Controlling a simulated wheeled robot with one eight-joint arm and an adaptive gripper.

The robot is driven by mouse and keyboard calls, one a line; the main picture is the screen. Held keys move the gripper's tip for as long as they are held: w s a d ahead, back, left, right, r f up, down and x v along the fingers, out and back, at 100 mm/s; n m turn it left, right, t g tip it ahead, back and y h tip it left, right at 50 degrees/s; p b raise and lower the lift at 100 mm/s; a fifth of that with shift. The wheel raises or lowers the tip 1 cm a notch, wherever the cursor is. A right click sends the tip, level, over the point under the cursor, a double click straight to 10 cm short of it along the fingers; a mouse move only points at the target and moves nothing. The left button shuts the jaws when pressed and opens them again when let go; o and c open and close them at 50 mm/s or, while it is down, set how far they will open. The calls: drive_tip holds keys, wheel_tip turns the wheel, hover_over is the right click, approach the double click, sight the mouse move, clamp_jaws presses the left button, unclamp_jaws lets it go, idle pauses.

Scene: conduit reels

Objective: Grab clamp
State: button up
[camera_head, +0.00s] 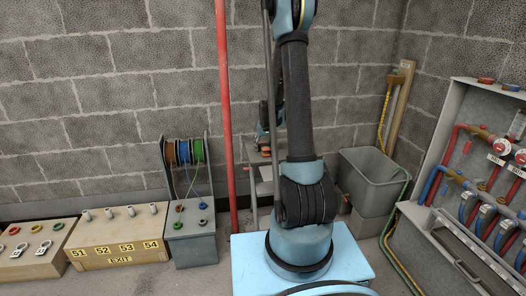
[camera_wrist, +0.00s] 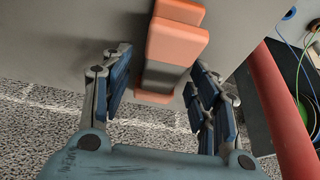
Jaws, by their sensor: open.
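The clamp (camera_wrist: 178,38), an orange and grey block-like piece, lies against a plain grey surface at the top middle of the wrist view. Its lower end reaches in between the fingers of my gripper (camera_wrist: 160,76). The blue-padded fingers stand apart on either side of it, and I see a gap on both sides. In the head view my gripper (camera_head: 264,138) is small and partly hidden behind my arm. A small orange patch, likely the clamp (camera_head: 266,151), shows just below it on a grey stand.
A red upright pole (camera_head: 224,110) stands close left of the stand; it also shows at right in the wrist view (camera_wrist: 285,110). A cable reel rack (camera_head: 188,195) is further left. A grey bin (camera_head: 372,172) and a pipe panel (camera_head: 475,170) are right.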

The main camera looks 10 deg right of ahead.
drive_tip(key=shift+f, duration=0.1)
idle(0.3)
drive_tip(key=c, duration=1.2)
